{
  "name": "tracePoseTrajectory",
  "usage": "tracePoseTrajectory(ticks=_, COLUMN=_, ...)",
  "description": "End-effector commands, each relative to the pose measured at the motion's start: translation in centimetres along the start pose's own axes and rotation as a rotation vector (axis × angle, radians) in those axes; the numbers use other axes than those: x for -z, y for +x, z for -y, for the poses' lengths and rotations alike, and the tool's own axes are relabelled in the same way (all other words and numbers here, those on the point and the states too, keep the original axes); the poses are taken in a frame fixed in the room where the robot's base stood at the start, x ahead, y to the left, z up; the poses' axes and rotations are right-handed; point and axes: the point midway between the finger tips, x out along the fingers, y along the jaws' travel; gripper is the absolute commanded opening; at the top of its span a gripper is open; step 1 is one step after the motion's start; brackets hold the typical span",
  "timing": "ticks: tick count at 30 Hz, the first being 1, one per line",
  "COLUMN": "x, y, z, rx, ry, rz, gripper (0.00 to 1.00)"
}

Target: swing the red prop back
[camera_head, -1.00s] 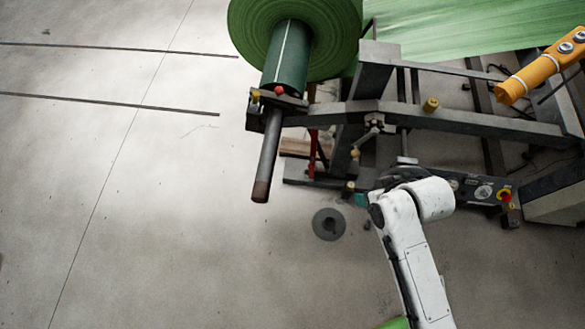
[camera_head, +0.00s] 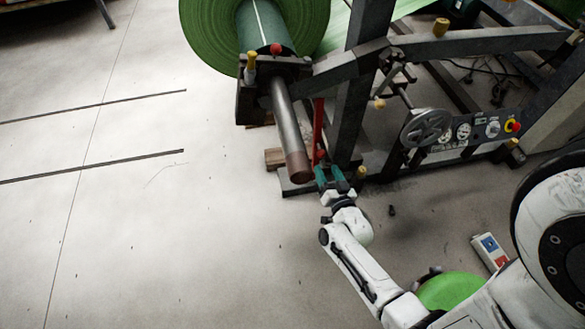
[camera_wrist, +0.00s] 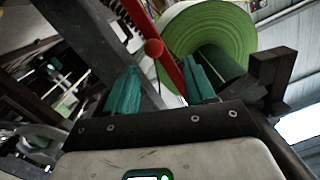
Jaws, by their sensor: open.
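The red prop (camera_head: 318,125) is a narrow upright bar under the machine's side arm, beside the dark frame post. In the wrist view the red prop (camera_wrist: 171,72) slants down between my fingers, with a round red knob (camera_wrist: 154,48) on it. My gripper (camera_head: 331,175) has teal fingers, is open and reaches up to the lower end of the prop. In the wrist view my gripper (camera_wrist: 160,80) has its fingers apart on either side of the bar. I cannot tell whether either finger touches it. The lower end of the prop is partly hidden by my fingers.
A green roll (camera_head: 215,45) sits on a shaft whose bare end (camera_head: 290,135) sticks out just left of my gripper. The dark frame post (camera_head: 350,100) stands close on the right, with a handwheel (camera_head: 425,128) and control panel (camera_head: 490,130) beyond. The floor at left is mostly clear.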

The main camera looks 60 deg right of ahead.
Motion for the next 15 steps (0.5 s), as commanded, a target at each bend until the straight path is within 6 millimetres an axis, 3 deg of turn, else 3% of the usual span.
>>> tracePoseTrajectory(ticks=3, x=-0.8, y=-0.2, z=-2.1, rx=-0.044, ry=0.008, rz=-0.063, gripper=0.54)
tracePoseTrajectory(ticks=8, x=-0.6, y=0.2, z=-2.7, rx=-0.058, ry=0.011, rz=-0.089, gripper=0.54)
tracePoseTrajectory(ticks=15, x=-0.4, y=3.9, z=-2.9, rx=-0.057, ry=0.01, rz=-0.089, gripper=0.54)
